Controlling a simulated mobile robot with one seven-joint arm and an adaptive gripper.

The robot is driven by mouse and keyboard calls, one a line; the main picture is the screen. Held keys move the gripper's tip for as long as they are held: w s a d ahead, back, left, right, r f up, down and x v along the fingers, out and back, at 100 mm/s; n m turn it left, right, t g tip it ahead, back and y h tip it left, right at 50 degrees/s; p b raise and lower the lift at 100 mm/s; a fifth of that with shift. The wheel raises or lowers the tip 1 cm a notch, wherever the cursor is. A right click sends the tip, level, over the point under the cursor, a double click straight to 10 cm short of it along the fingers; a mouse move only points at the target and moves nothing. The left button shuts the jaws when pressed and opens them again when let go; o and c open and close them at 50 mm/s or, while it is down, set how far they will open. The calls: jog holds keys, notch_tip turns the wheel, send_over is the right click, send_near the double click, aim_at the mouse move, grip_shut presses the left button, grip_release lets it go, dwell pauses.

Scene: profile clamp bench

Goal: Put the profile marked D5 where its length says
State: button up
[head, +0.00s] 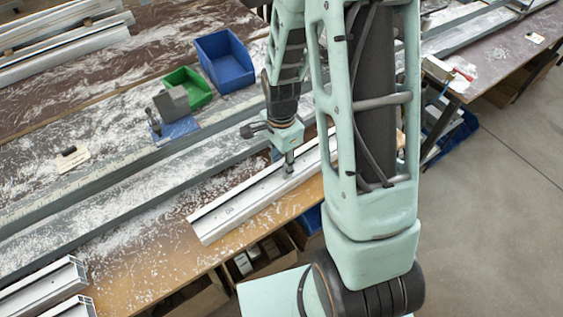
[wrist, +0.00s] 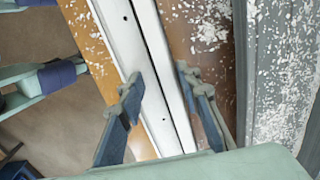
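In the wrist view the profile (wrist: 150,45) runs between the two fingers of my gripper (wrist: 158,84). The fingers are apart, one on each side of it, and I cannot see them gripping it. My arm hides part of the profile's right end in the head view.
Long grey rails (head: 120,170) run behind the profile, with a grey block on a blue base (head: 178,129). A green bin (head: 190,85) and a blue bin (head: 224,58) stand farther back. Other profiles lie at front left (head: 45,288) and back left (head: 65,55). White shavings litter the bench.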

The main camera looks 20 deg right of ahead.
dwell(0.4)
notch_tip(320, 180, up, 12)
jog(key=shift+r, duration=0.2)
dwell(0.4)
jog(key=shift+w, duration=0.1)
